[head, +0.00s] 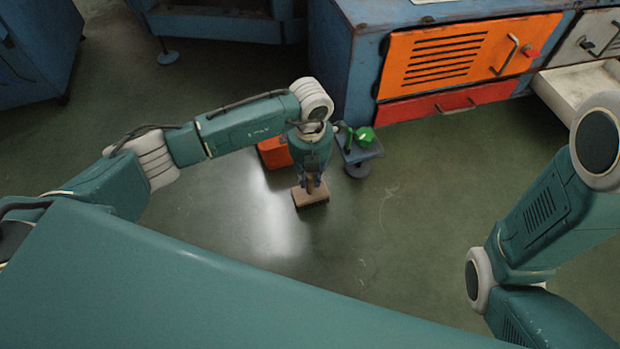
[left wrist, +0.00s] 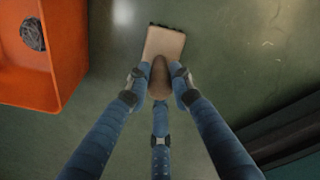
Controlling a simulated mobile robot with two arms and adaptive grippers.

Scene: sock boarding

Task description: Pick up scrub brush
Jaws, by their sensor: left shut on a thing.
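The scrub brush (head: 311,197) has a tan block head and a brown handle. In the head view it hangs below my left gripper (head: 312,180), over the green floor. In the left wrist view the brush head (left wrist: 163,42) shows past the fingertips, and the brown handle sits between the blue fingers of my left gripper (left wrist: 159,80). The left gripper is shut on the handle. Whether the brush touches the floor I cannot tell. My right arm is at the right of the head view, but its gripper is out of view.
An orange bin (head: 274,152) stands beside the left gripper; in the left wrist view it holds a grey wiry ball (left wrist: 33,34). A small blue stool (head: 361,150) carries a green object (head: 365,134). A cabinet with an orange door (head: 440,55) and an open drawer (head: 570,95) stands behind. The front floor is clear.

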